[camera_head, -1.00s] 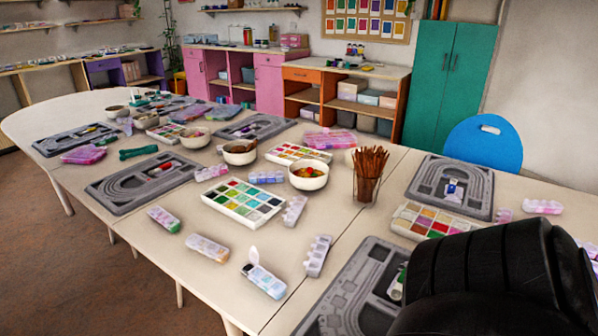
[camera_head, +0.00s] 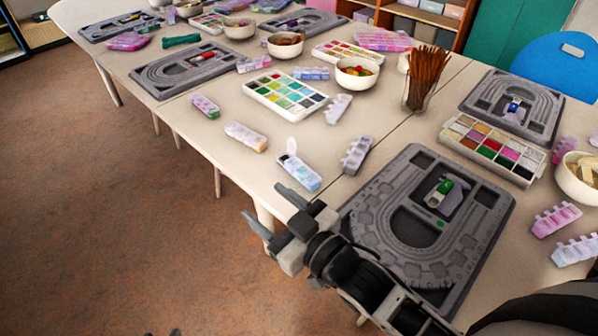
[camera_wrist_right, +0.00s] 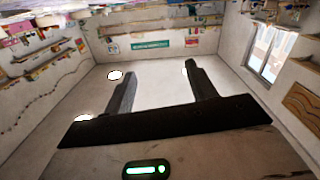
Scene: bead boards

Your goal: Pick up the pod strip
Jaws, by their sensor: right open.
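Several pod strips lie on the table. A blue-white pod strip (camera_head: 298,172) with one lid standing up is nearest my right gripper. A grey-lilac pod strip (camera_head: 357,154) lies to its right, a white-orange one (camera_head: 246,136) to its left, and a green-pink one (camera_head: 205,106) farther left. My right gripper (camera_head: 261,200) is open and empty, just off the table's front edge, below and left of the blue-white strip. In the right wrist view its two fingers (camera_wrist_right: 158,80) stand apart with only room walls between them. My left gripper is not in view.
A grey bead board (camera_head: 408,158) lies right of the gripper. A palette of coloured beads (camera_head: 250,88), bowls (camera_head: 357,84) and a cup of brown sticks (camera_head: 415,98) stand behind. Bare tabletop (camera_head: 265,170) surrounds the strips.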

